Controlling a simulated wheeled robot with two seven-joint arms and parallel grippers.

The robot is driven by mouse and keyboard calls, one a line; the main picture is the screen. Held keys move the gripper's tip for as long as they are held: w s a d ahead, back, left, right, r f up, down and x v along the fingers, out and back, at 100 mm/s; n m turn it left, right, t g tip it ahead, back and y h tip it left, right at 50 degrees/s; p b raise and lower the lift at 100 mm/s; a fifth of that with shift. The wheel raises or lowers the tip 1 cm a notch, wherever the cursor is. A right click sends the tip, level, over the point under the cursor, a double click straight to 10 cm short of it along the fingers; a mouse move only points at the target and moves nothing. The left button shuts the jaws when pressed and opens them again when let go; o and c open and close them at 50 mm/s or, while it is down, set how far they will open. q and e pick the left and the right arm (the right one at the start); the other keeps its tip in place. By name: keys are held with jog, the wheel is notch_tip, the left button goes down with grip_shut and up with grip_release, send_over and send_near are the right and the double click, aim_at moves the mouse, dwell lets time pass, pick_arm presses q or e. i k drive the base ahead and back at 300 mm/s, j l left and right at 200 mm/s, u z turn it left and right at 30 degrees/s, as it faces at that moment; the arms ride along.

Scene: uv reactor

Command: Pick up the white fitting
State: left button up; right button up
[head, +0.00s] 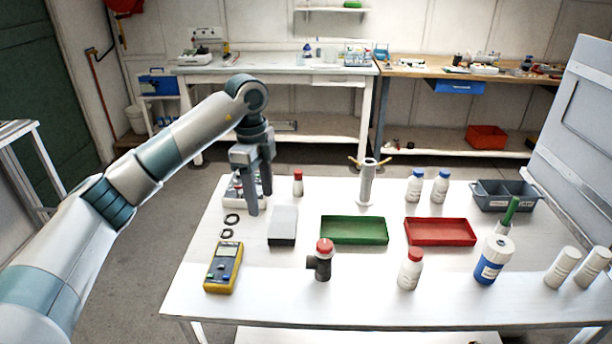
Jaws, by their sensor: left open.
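My left gripper (260,200) is open and points down over the left back part of the white table, with nothing seen between its fingers. It is in front of a white tray of small items (234,192), which it partly hides. I cannot tell for certain which thing is the white fitting. Two plain white cylinders (563,267) stand at the right end of the table, far from the gripper. A pale upright tube with yellow side lugs (366,186) stands at the back middle. My right gripper is not in view.
Near the gripper are black rings (229,227), a white-topped block (283,224), a red-capped vial (298,184) and a yellow meter (223,268). Green (353,241) and red (440,242) trays lie mid-table. Several bottles and a grey bin (507,208) stand right.

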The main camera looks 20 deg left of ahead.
aim_at(298, 186)
jog(key=i, duration=1)
